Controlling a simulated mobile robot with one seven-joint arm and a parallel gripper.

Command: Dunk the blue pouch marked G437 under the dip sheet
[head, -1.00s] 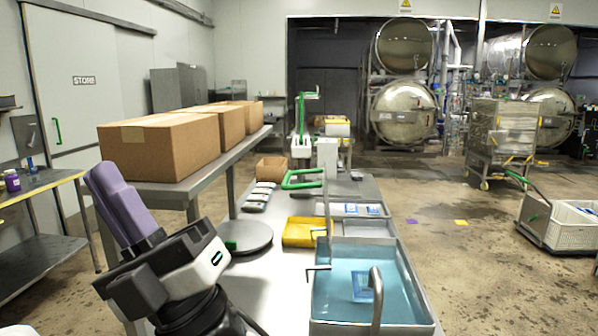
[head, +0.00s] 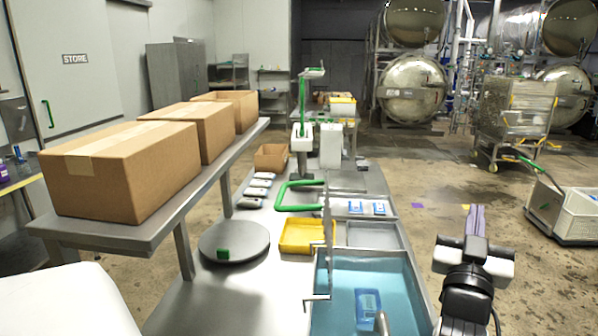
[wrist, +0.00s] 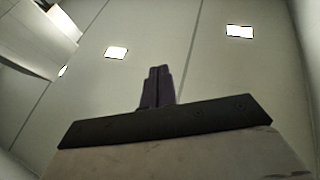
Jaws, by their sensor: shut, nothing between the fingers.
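A steel tank (head: 421,303) of flat blue liquid (head: 345,275), which I take for the dip sheet, stands at the front right of the steel table. A blue pouch (head: 367,301) shows in it; I cannot tell whether it lies on or below the surface, and its marking is unreadable. Two small blue-and-white pouches (head: 355,207) (head: 379,207) lie behind the tank. My gripper (head: 475,213) is right of the tank, fingers pointing up, shut and empty. In the wrist view its purple fingers (wrist: 157,86) are together against a bare wall and ceiling lights.
A yellow tray (head: 297,236) and a grey tray (head: 374,236) sit behind the tank. A green handle (head: 283,196) and a thin upright metal part (head: 328,235) rise near it. A round plate (head: 232,242) is left. Cardboard boxes (head: 130,165) fill the raised shelf.

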